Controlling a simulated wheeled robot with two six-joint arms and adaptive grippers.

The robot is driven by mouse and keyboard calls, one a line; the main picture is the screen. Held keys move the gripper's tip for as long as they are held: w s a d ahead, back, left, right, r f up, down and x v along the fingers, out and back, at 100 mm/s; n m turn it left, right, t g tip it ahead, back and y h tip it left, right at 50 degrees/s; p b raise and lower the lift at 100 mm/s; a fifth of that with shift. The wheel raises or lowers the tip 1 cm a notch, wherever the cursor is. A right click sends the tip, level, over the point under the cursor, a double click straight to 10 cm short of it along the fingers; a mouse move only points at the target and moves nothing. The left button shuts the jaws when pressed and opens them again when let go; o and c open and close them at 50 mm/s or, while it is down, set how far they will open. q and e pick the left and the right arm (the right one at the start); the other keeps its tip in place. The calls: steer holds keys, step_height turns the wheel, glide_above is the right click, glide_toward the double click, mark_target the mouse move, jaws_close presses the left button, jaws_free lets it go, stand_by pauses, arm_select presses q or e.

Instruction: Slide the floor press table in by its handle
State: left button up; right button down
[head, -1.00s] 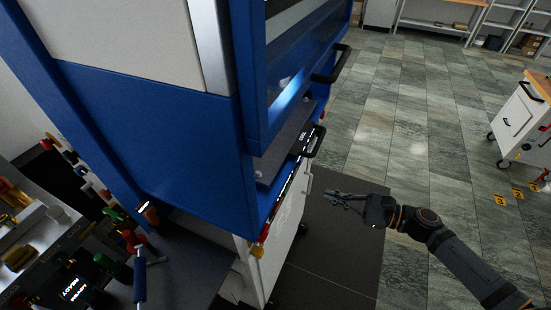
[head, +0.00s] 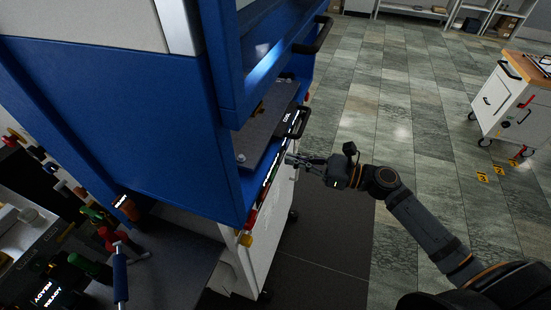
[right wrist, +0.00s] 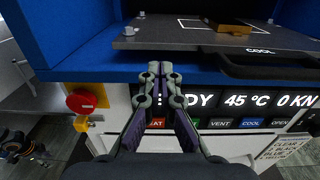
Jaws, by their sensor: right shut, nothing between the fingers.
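The floor press (head: 150,130) is a tall blue cabinet with a white base. Its table (head: 262,128) is a dark grey plate in the press opening, with a black bar handle (head: 297,122) on its front edge. In the right wrist view the table (right wrist: 190,42) spans the top and the handle (right wrist: 270,68) is at the right, marked COOL above. My right gripper (head: 290,160) is shut and empty, just in front of the lit front panel, below the handle. In the right wrist view its fingertips (right wrist: 160,70) lie left of the handle, apart from it. My left gripper is out of view.
The panel display (right wrist: 245,100) reads 45 °C and 0 KN. A red knob (right wrist: 82,102) sits at its left. A second black handle (head: 313,35) is above, on the press's upper door.

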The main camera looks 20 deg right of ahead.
mark_target(275, 155)
steer(key=shift+p+x, duration=0.95)
steer(key=shift+x, duration=1.85)
